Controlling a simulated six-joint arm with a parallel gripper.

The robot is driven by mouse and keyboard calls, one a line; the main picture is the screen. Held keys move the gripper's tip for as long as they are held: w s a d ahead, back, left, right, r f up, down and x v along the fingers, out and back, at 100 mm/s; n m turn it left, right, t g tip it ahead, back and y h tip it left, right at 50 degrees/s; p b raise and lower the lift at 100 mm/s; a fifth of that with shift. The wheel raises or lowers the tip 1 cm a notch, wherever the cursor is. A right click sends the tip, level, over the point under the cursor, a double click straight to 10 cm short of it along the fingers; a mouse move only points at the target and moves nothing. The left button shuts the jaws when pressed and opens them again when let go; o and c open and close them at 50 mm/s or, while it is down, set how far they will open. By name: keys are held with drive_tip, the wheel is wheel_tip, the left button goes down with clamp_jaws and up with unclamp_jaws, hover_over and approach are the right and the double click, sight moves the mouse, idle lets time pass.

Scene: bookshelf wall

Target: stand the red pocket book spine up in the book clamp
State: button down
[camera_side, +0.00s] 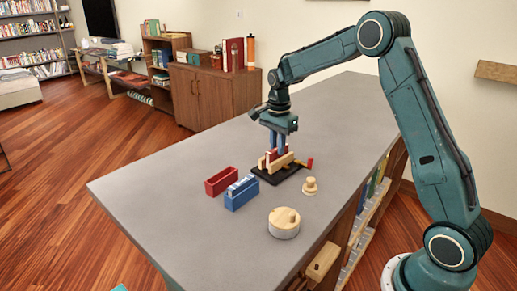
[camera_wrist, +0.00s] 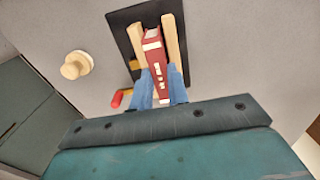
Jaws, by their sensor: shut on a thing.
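The red pocket book (camera_wrist: 153,46) is held between the blue fingers of my gripper (camera_wrist: 161,74), spine toward the wrist camera. It stands between the two pale wooden jaws of the book clamp (camera_wrist: 122,20), which has a dark base. In the side view the book (camera_side: 271,154) is upright under my gripper (camera_side: 277,150), low in the clamp (camera_side: 288,173), partly hidden by the front wooden jaw. Whether its lower edge touches the base is hidden. The clamp's red handle (camera_wrist: 117,98) is at its side.
A red open box (camera_side: 221,181) and a blue box (camera_side: 241,193) stand left of the clamp on the grey counter. The counter's left part is clear.

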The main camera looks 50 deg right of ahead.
drive_tip(key=c, duration=0.9)
unclamp_jaws()
drive_tip(key=shift+r, duration=0.2)
drive_tip(key=shift+r, duration=3.3)
drive_tip(key=shift+r, duration=0.1)
